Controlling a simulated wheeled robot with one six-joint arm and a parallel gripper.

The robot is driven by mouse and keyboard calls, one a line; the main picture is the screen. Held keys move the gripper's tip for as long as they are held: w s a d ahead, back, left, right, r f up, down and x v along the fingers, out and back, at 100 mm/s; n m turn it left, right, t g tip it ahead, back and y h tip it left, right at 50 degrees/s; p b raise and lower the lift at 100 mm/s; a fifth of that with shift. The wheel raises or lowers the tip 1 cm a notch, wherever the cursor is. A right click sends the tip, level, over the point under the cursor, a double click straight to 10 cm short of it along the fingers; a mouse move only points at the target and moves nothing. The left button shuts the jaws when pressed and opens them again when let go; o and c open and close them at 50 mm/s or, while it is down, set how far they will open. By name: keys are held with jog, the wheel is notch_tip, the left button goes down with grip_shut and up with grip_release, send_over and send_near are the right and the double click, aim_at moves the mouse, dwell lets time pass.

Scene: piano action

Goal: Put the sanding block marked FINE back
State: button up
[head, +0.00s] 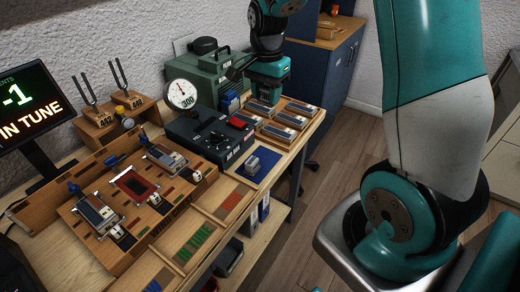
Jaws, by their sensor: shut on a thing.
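My gripper (266,97) points down over the far left part of a wooden tray (305,133) at the bench's right end. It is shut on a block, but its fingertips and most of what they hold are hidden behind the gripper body. Several grey-topped sanding blocks (290,119) lie in the tray in rows. Their markings are too small to read, so I cannot tell which is FINE. I cannot tell whether the held block touches the tray.
A small grey block (253,164) stands on a blue mat (263,175) before the tray. A dark box with a dial gauge (183,94) and a green case (215,70) stand left of the gripper. A wooden piano-action stand (120,255) fills the bench's left.

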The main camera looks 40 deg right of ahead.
aim_at(265, 157)
notch_tip(265, 157, down, 18)
jog(key=shift+f+p, duration=0.25)
jog(key=shift+p, duration=0.65)
jog(key=shift+f, duration=0.1)
jog(key=shift+f, duration=0.15)
jog(key=o, duration=1)
jog(key=shift+c, duration=0.2)
jog(key=shift+r, duration=0.2)
